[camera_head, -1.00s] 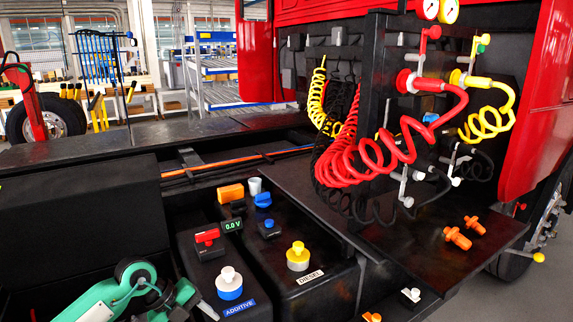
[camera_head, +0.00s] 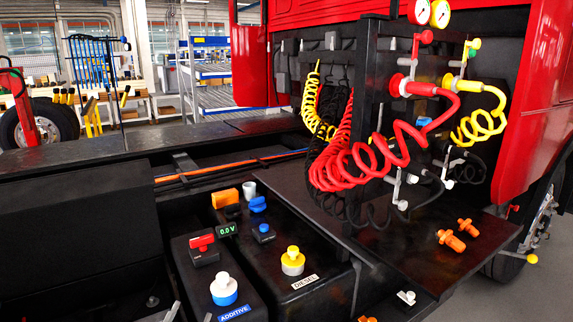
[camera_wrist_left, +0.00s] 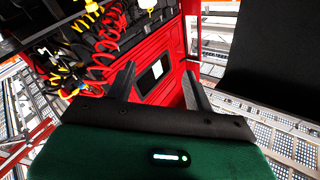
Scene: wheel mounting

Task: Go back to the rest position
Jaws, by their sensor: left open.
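My left gripper (camera_wrist_left: 160,88) is open in the left wrist view, with two dark fingers well apart and nothing held between them. Behind the fingers are the red truck panel (camera_wrist_left: 158,75) and the coiled hoses (camera_wrist_left: 100,50). In the head view, only grey tips at the bottom edge, left of the blue-and-white additive cap (camera_head: 224,290), show of my left gripper (camera_head: 188,314). The green arm is out of that view. My right gripper does not show in either view.
The black truck deck holds a yellow diesel cap (camera_head: 293,261), a red switch (camera_head: 203,243) and orange plugs (camera_head: 451,241). Red coiled hoses (camera_head: 340,165) hang above the side plate. A wheel (camera_head: 50,122) stands at the far left.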

